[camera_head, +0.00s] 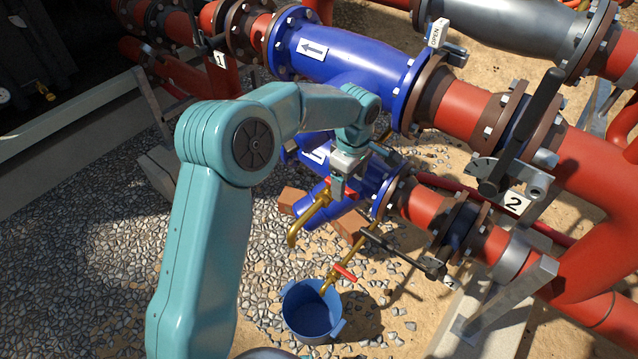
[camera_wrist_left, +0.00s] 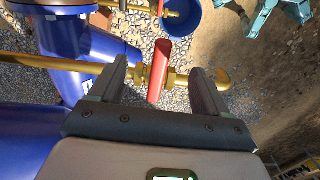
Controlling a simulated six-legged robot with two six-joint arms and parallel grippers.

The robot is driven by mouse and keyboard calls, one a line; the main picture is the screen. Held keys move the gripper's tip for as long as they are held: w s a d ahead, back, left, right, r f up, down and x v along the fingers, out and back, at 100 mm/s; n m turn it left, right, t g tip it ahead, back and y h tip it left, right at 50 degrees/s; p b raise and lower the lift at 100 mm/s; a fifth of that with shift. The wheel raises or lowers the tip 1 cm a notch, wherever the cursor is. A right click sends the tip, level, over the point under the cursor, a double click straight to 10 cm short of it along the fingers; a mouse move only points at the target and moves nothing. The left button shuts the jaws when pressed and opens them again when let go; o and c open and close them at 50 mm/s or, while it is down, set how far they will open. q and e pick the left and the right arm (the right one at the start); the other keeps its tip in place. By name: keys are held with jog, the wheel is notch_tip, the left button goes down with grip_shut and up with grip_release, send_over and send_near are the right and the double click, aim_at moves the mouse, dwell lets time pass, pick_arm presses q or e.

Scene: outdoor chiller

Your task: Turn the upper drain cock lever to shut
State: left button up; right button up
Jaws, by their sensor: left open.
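The upper drain cock (camera_head: 306,217) is a brass pipe with a down-bent spout, below the blue strainer bodies. Its red lever (camera_wrist_left: 160,72) shows in the left wrist view, lying across the brass pipe (camera_wrist_left: 45,62). My left gripper (camera_head: 341,189) is at this cock and hides part of the lever in the head view. In the left wrist view my left gripper (camera_wrist_left: 158,76) is open, with one finger on each side of the lever and visible gaps between. My right gripper is not in view.
The lower drain cock's red lever (camera_head: 345,272) sits below, over a blue bucket (camera_head: 312,318) on gravel. Blue strainer (camera_head: 345,58), red pipe (camera_head: 465,108) and black-handled valve (camera_head: 520,130) stand above and right. Bricks (camera_head: 291,199) lie behind the spout.

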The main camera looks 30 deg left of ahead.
pick_arm(q)
notch_tip(320, 180, up, 5)
jog(key=p, duration=0.3)
jog(key=shift+f, duration=0.1)
jog(key=shift+r, duration=0.5)
notch_tip(320, 180, up, 15)
jog(key=p, duration=0.1)
send_over(348, 190)
jog(key=shift+r, duration=0.2)
jog(key=shift+a, duration=0.1)
